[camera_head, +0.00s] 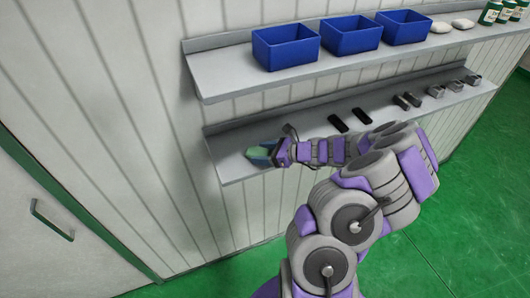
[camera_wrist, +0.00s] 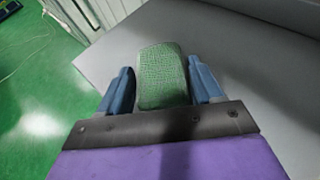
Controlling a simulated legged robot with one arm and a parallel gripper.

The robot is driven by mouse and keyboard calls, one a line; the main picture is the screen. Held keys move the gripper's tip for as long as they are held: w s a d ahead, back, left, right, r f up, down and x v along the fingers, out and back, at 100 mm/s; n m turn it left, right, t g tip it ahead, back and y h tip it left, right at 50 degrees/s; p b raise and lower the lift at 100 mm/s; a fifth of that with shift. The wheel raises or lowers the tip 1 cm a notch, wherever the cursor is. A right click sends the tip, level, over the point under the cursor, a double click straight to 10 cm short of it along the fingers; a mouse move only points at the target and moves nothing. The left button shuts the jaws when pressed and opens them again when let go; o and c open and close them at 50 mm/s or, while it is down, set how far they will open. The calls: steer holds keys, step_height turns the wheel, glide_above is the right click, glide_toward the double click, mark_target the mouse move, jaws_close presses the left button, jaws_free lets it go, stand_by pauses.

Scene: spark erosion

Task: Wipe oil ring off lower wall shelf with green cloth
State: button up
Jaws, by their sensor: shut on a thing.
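My gripper (camera_head: 274,154) is at the left end of the lower wall shelf (camera_head: 232,166). In the wrist view my gripper (camera_wrist: 162,85) is shut on the green cloth (camera_wrist: 161,72), a folded, woven-looking pad between two blue fingers. The cloth also shows as a small green patch in the head view (camera_head: 259,153). It is at or just above the shelf surface; I cannot tell whether it touches. The grey shelf (camera_wrist: 240,50) also shows around the gripper in the wrist view. No oil ring is visible; the cloth and gripper hide part of the shelf.
Two black items (camera_head: 350,119) and several grey metal pieces (camera_head: 425,94) lie further right on the lower shelf. The upper shelf (camera_head: 222,78) overhangs, with blue bins (camera_head: 286,47), white pads (camera_head: 452,26) and green-white containers (camera_head: 500,12). A door with a handle (camera_head: 50,220) is at left.

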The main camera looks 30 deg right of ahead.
mark_target(258, 146)
steer(key=shift+w+d+r, duration=0.1)
steer(key=shift+w+d, duration=0.1)
steer(key=shift+w, duration=1.5)
steer(key=shift+w+d+f, duration=0.1)
steer(key=shift+w+d, duration=0.1)
steer(key=shift+w, duration=0.5)
steer(key=shift+w+d+f, duration=0.1)
steer(key=shift+w+d, duration=0.05)
steer(key=shift+w, duration=0.55)
steer(key=shift+w+d, duration=0.1)
steer(key=shift+w, duration=0.3)
steer(key=shift+r, duration=0.1)
steer(key=shift+s+a+r+p, duration=0.1)
steer(key=shift+s+a+p, duration=0.15)
steer(key=shift+s, duration=0.65)
steer(key=shift+s+a+r+p, duration=0.15)
steer(key=shift+s+p, duration=0.2)
steer(key=shift+s, duration=0.55)
steer(key=shift+s+a+f, duration=0.1)
steer(key=shift+s+a, duration=0.05)
steer(key=shift+s, duration=0.5)
steer(key=shift+s+a+f, duration=0.1)
steer(key=shift+s+f, duration=0.05)
steer(key=shift+s, duration=0.55)
steer(key=shift+s+a+f, duration=0.1)
steer(key=shift+s+a, duration=0.05)
steer(key=shift+s, duration=0.5)
